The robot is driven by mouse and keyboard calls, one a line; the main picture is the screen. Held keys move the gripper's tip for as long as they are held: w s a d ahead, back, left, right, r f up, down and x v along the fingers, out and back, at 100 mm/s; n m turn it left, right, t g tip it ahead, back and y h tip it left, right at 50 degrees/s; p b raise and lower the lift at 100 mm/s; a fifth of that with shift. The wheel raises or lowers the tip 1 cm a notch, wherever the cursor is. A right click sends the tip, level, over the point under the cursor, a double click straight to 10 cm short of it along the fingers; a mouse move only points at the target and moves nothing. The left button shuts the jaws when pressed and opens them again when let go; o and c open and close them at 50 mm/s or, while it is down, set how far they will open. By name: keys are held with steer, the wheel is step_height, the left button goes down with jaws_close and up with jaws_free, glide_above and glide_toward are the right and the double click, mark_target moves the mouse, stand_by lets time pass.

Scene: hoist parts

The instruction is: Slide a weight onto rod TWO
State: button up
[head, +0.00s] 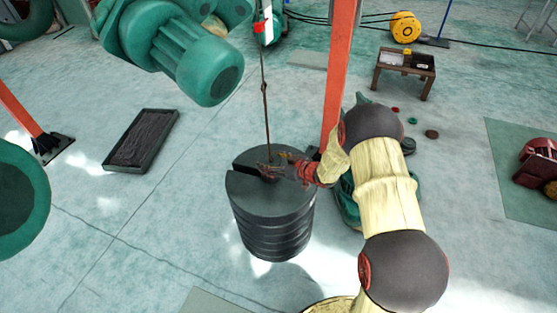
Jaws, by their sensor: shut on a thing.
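A stack of dark grey slotted round weights (270,225) stands in the middle of the head view. The top weight (245,190) has a slot opening toward the left. A thin rod (265,115) rises from the middle of the stack toward a red and white fitting (262,27) above. I see no number on the rod. My gripper (273,172) reaches in from the right, low over the top weight's centre and close beside the rod. It is shut, apparently on the top weight; the fingertips are small and the exact grip is hard to see.
An orange post (338,75) stands right behind the stack, close to my arm. Green machinery (185,50) hangs at upper left. A dark tray (142,140) lies on the floor at left. A small table (404,70) stands at back right. The floor left of the stack is clear.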

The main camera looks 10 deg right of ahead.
steer(key=shift+w+r, duration=0.15)
steer(key=shift+r, duration=0.1)
